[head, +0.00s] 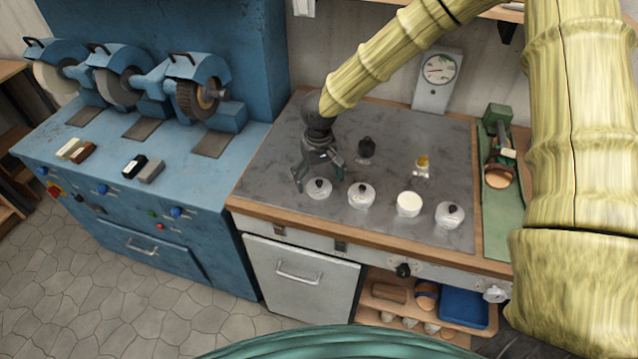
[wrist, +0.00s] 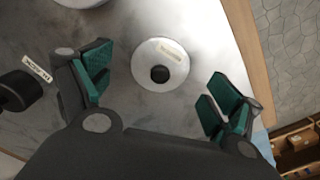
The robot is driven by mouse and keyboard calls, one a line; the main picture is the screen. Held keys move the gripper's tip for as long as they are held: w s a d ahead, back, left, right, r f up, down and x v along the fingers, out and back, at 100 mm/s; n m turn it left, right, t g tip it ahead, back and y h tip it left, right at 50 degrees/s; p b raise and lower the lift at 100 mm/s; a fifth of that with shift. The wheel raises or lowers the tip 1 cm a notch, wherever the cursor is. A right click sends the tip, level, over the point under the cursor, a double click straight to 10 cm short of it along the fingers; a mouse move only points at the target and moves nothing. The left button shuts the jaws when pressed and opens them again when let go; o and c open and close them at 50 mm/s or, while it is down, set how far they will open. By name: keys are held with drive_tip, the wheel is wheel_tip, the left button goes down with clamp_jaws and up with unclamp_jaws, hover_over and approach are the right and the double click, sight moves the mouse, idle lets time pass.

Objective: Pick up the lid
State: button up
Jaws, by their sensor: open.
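A round white lid with a black knob (wrist: 160,66) and a small pale label shows in the wrist view, between my fingers and slightly beyond their tips. It matches the leftmost white lid (head: 319,188) in the head view, which looks low on the grey worktop; I cannot tell whether a pot is under it. My gripper (head: 317,170) is open and empty, pointing down above and just behind this lid. In the wrist view my gripper's (wrist: 158,90) green-padded fingers stand wide apart, one each side of the lid, apparently not touching it.
White lidded pots (head: 361,195) and (head: 450,214) and a cream-topped pot (head: 408,204) stand to the right. Behind are a dark bottle (head: 366,148) and a small amber jar (head: 422,166). A wooden edge (head: 370,235) borders the worktop (head: 270,165). A blue grinder bench (head: 190,180) adjoins at left.

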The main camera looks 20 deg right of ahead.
drive_tip(key=shift+f, duration=0.9)
drive_tip(key=c, duration=0.9)
drive_tip(key=shift+r, duration=0.15)
drive_tip(key=shift+c, duration=0.2)
